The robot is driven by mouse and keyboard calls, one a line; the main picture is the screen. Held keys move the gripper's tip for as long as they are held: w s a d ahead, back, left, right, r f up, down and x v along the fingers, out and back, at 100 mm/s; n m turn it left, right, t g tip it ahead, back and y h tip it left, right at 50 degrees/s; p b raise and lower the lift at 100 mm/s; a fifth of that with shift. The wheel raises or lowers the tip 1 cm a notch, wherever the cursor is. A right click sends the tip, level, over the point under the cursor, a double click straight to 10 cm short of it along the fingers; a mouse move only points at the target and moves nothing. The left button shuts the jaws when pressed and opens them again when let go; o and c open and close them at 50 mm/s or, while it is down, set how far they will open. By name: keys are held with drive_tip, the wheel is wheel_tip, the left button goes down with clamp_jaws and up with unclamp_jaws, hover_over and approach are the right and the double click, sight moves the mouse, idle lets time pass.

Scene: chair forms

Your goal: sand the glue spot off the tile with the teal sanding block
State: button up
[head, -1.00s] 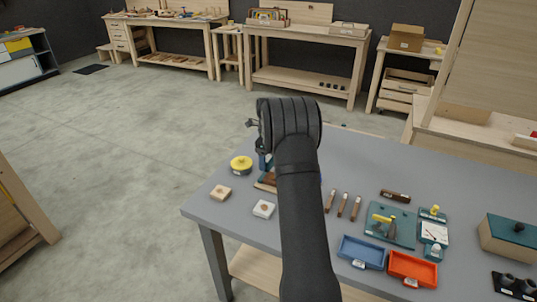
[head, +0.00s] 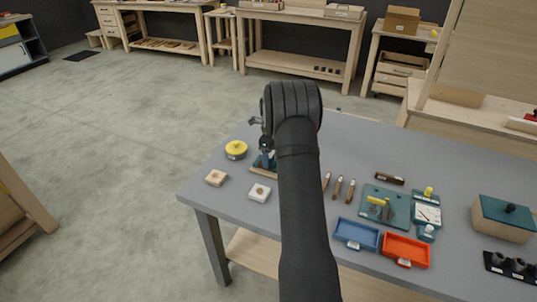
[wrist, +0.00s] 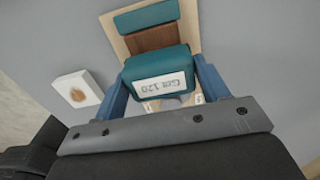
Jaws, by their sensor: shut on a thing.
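My gripper (wrist: 158,95) is shut on the teal sanding block (wrist: 160,62), which has a white label reading "Grit 120". The blue fingers press on its two sides. The block is over a pale wooden board that bears a brown strip and another teal piece; I cannot tell whether it touches the board. The white tile (wrist: 76,92) with a brown glue spot lies to the left of the gripper in the wrist view. In the head view the tile (head: 259,193) is on the grey table near its front left edge. My arm partly hides the gripper (head: 264,160) there.
A wooden block (head: 216,178) with a spot and a yellow-topped round thing (head: 236,150) are left of the tile. Brown-handled tools (head: 338,188), a blue tray (head: 356,234) and an orange tray (head: 405,250) are right of my arm. The table's left edge is close.

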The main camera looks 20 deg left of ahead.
drive_tip(key=a, duration=0.3)
drive_tip(key=shift+a, duration=0.15)
wheel_tip(320, 180, up, 8)
drive_tip(key=shift+r, duration=0.15)
idle(0.4)
idle(0.4)
